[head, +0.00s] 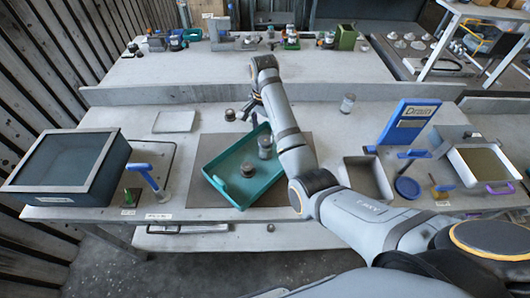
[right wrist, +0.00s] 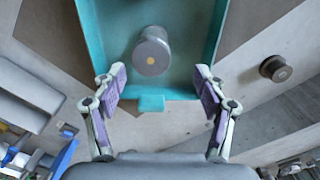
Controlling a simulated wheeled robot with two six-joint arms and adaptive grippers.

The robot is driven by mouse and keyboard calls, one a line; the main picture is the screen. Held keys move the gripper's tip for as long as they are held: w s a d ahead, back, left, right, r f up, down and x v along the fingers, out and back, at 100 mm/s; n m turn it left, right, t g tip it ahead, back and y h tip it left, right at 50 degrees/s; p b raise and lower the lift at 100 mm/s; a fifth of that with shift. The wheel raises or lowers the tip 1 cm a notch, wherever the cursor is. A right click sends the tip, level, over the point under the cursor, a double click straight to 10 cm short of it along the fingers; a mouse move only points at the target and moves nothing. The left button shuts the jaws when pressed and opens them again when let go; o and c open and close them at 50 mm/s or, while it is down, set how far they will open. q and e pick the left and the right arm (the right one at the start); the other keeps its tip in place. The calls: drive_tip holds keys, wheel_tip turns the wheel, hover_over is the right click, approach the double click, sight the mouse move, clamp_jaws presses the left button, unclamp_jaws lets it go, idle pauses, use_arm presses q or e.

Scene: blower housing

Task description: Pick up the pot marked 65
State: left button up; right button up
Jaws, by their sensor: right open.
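A grey cylindrical pot (head: 265,148) stands in the teal tray (head: 215,160). The right wrist view shows a grey pot (right wrist: 152,52) with a yellowish dot on top, inside the tray (right wrist: 92,25). A dark pot (head: 230,115) stands outside the tray's far left side and shows at right in the right wrist view (right wrist: 275,68). No number 65 is legible on any pot. My right gripper (right wrist: 160,76) is open and empty, above the tray's far edge, its fingers apart. My left gripper is not in view.
A dark open box (head: 65,160) stands at left, with a blue-handled tool (head: 145,177) beside it. A raised ledge (head: 200,93) runs behind the bench.

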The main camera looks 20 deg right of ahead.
sight(266, 140)
drive_tip(key=f, duration=0.2)
drive_tip(key=s+f, duration=0.1)
drive_tip(key=f, duration=0.2)
drive_tip(key=shift+b, duration=0.35)
drive_tip(key=shift+s+r, duration=0.1)
drive_tip(key=shift+r, duration=0.05)
drive_tip(key=c, duration=1.4)
drive_tip(key=shift+c, duration=0.2)
